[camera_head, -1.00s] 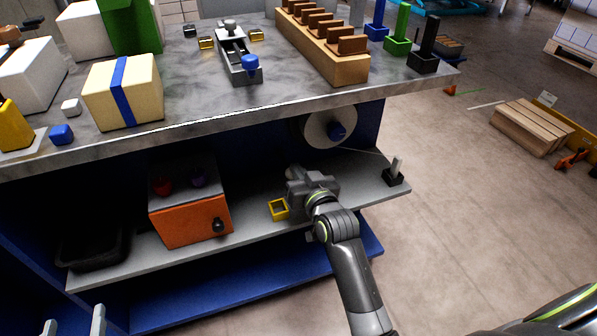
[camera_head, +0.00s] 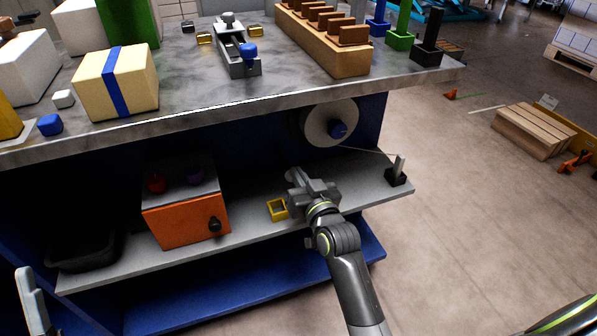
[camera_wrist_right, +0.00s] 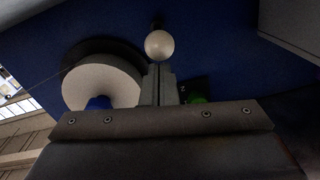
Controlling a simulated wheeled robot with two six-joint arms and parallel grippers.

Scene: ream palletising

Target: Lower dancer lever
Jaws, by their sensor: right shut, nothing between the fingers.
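My right gripper (camera_head: 297,178) is over the lower shelf, in front of the dark blue back panel, and its fingers are shut and empty. In the right wrist view its fingertips (camera_wrist_right: 159,70) point at a pale round knob (camera_wrist_right: 159,45), which looks like the dancer lever's end. I cannot tell whether they touch it. The lever's arm cannot be made out, and the knob is not visible in the head view. A white roll with a blue hub (camera_head: 322,124) is on the panel above right of the gripper. Part of my left gripper (camera_head: 32,300) shows at the lower left.
A thin line runs from the roll to a grey upright in a black base (camera_head: 396,178) at the shelf's right end. A yellow square frame (camera_head: 277,209) and an orange box (camera_head: 186,217) are left of the gripper. The worktop edge (camera_head: 230,104) overhangs the shelf. A green part (camera_wrist_right: 198,99) is beside the fingers.

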